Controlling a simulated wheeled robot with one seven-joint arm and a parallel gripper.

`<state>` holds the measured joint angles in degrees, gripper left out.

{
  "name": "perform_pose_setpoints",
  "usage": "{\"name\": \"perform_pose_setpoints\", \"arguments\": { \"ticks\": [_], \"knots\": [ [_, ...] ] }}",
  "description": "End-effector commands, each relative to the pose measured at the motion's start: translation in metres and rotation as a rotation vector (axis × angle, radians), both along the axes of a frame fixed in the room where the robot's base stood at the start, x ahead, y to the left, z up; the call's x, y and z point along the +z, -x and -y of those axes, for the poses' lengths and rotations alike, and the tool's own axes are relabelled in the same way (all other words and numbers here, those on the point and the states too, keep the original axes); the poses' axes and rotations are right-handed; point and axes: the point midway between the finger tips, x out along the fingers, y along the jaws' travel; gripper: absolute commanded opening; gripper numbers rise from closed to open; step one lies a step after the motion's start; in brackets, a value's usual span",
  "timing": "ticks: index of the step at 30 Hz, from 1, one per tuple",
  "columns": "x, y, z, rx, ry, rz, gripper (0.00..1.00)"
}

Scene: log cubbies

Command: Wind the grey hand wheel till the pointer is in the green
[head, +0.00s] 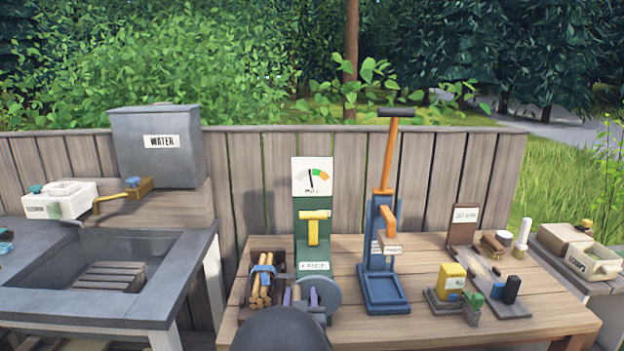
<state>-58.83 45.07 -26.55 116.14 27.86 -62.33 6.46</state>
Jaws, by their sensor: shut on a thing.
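The grey hand wheel (327,292) is a round disc low on the front of a green stand (310,250), below a label reading "FREE". My gripper (300,296) is at the wheel's left side, with two purplish fingertips showing. It is shut on the wheel's handle, which is mostly hidden by the fingers and the dark rounded part of my arm in front. The white dial (312,177) tops the stand. Its black pointer (311,180) stands nearly upright, tipped slightly left, and lies left of the green band. Orange and red follow the green at right.
A yellow lever (313,226) is on the stand's front. A crate of logs (252,304) stands close left, and a blue press with an orange handle (384,245) stands right. Small items crowd the table's right side. A sink (120,262) is at left.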

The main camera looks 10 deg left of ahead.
Motion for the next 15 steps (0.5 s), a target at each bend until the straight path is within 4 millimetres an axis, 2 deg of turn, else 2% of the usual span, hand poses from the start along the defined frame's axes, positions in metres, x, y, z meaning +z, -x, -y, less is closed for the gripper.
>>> {"name": "perform_pose_setpoints", "arguments": {
  "ticks": [1,9,15],
  "knots": [
    [0.0013,-0.0022,0.0076,-0.016,0.002,-0.004,0.35],
    [0.0014,-0.0015,0.0081,-0.014,0.003,-0.005,0.29],
    [0.0032,-0.0022,0.0134,-0.014,0.005,-0.006,0.35]
  ]
}}
